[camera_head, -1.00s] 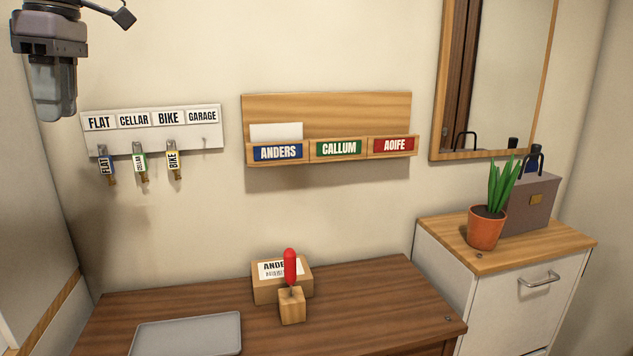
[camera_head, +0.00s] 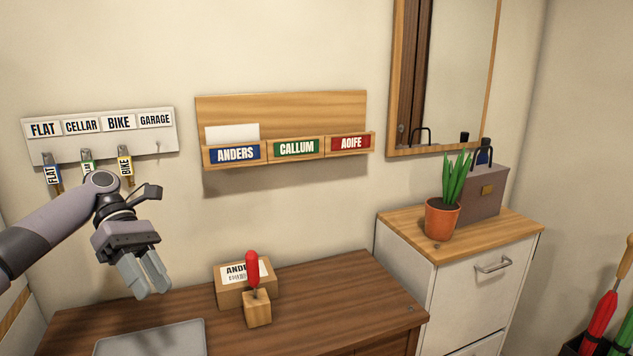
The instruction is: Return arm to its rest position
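My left arm comes in from the left edge in the head view. Its gripper (camera_head: 152,292) points down in front of the wall, above the left part of the brown desk (camera_head: 330,300). Its two fingers are close together. From this angle I cannot tell whether they are shut or slightly apart, and I see nothing held in them. The arm partly covers the key tags below the key rack (camera_head: 100,134). My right gripper is not in view.
A grey tray (camera_head: 150,340) lies below the gripper. A cardboard box (camera_head: 231,298) and a wooden block (camera_head: 257,310) with a red-handled tool (camera_head: 252,268) stand to its right. A letter rack (camera_head: 280,105) hangs on the wall. A potted plant (camera_head: 442,220) stands on the cabinet.

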